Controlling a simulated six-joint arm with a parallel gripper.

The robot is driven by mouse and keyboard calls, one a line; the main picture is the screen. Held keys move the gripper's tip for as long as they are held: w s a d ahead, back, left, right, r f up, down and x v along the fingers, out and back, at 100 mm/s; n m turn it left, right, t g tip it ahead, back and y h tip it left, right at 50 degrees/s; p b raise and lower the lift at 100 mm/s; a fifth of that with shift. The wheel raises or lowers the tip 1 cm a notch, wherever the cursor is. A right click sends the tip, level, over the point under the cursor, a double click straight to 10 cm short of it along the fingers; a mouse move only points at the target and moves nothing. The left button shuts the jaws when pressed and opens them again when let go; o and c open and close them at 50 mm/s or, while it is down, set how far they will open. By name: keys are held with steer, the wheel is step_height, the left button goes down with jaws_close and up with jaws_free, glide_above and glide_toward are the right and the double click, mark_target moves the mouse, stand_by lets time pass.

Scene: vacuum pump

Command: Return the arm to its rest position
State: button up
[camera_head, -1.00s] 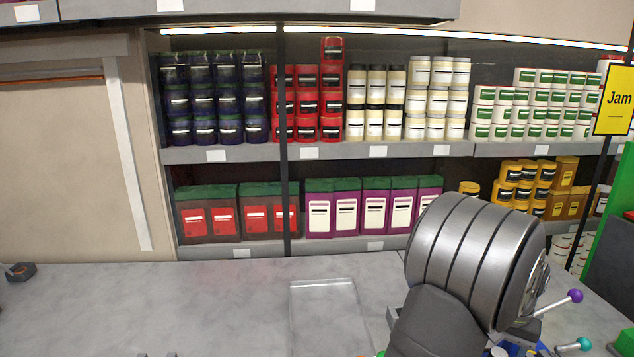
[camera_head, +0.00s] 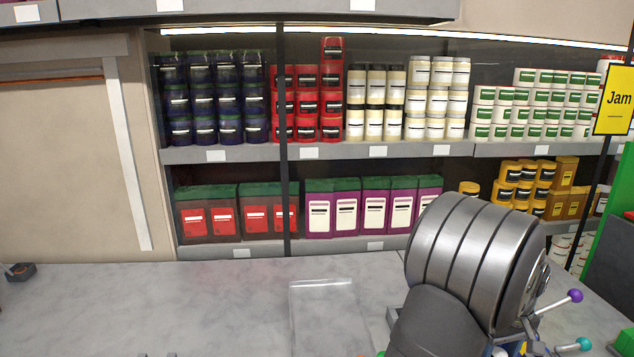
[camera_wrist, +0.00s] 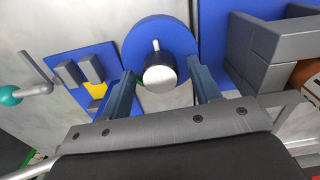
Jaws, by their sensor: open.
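My gripper (camera_wrist: 160,74) is open in the wrist view, its two blue-grey fingers apart. A round metal knob (camera_wrist: 160,77) with a short pin stands on a blue disc (camera_wrist: 140,42) and appears between the fingertips. I see no finger closed on it; whether they touch it is unclear. In the head view my gripper cannot be made out clearly beside the large silver ribbed drum (camera_head: 470,260).
A teal-ball lever (camera_wrist: 12,95) and grey blocks on a blue plate (camera_wrist: 62,75) lie left. A stepped grey block (camera_wrist: 270,50) stands right. Stocked shelves stand behind.

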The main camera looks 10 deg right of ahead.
steer(key=shift+n, duration=0.7)
steer(key=o, duration=0.9)
steer(key=shift+o, duration=0.2)
steer(key=w+r+m, duration=0.1)
steer(key=d+r+m, duration=0.1)
steer(key=m, duration=0.1)
steer(key=w+r+m+h, duration=0.1)
steer(key=r, duration=0.1)
steer(key=shift+w+d+m, duration=0.15)
steer(key=shift+w+m, duration=0.15)
steer(key=shift+w, duration=0.05)
steer(key=a+r+n+g+y, duration=0.1)
steer(key=a+r, duration=0.9)
steer(key=a, duration=0.3)
steer(key=a+r+n, duration=0.1)
steer(key=a+r, duration=0.9)
steer(key=a, duration=0.2)
step_height(320, 180, down, 10)
steer(key=shift+s+a, duration=0.15)
steer(key=shift+s, duration=0.3)
